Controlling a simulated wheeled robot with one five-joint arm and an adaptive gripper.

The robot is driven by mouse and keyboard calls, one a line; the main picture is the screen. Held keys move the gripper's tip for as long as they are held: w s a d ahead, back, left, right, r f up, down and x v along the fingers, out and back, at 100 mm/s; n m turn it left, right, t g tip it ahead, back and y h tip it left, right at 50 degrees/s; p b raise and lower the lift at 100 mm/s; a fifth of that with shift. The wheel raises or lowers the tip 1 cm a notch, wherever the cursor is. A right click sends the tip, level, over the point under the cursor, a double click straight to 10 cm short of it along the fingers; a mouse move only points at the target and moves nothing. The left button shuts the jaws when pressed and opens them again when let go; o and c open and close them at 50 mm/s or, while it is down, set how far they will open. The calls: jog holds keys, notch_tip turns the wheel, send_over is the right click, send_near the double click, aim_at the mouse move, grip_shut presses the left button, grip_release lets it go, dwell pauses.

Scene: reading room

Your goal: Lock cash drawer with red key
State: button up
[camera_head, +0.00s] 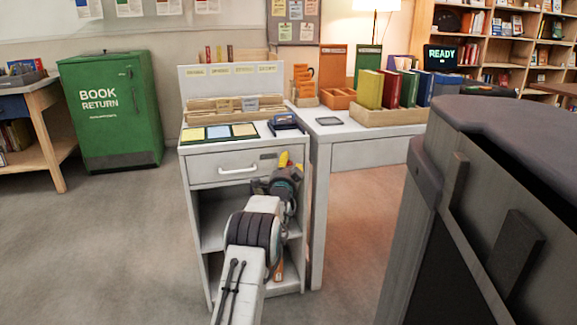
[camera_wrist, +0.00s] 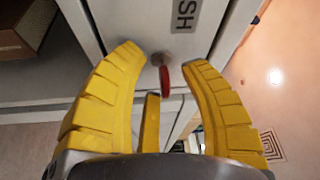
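The cash drawer (camera_head: 206,173) is the white top drawer of a narrow cabinet, with a bar handle, and looks closed. Its front with the end of a dark-lettered label also shows in the wrist view (camera_wrist: 140,18). The red key (camera_wrist: 164,82) sits at a round metal lock (camera_wrist: 172,57) below the label and points out toward me. My gripper (camera_wrist: 162,62) has yellow fingers, spread open to the left and right of the key with gaps on both sides. In the head view, my gripper (camera_head: 287,160) is at the drawer's right end and hides the lock and key.
A white desk (camera_head: 350,130) adjoins the cabinet on the right. Card trays (camera_head: 270,104) and a blue stamp-like item (camera_head: 285,122) stand on the cabinet. A dark grey piece of furniture (camera_head: 500,200) fills the right foreground. Open floor lies to the left, before the green book return (camera_head: 120,130).

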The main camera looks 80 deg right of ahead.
jog(key=shift+a, duration=0.1)
jog(key=a+f, duration=0.1)
jog(key=a, duration=1)
jog(key=shift+a, duration=0.35)
jog(key=shift+f, duration=0.1)
dwell(0.9)
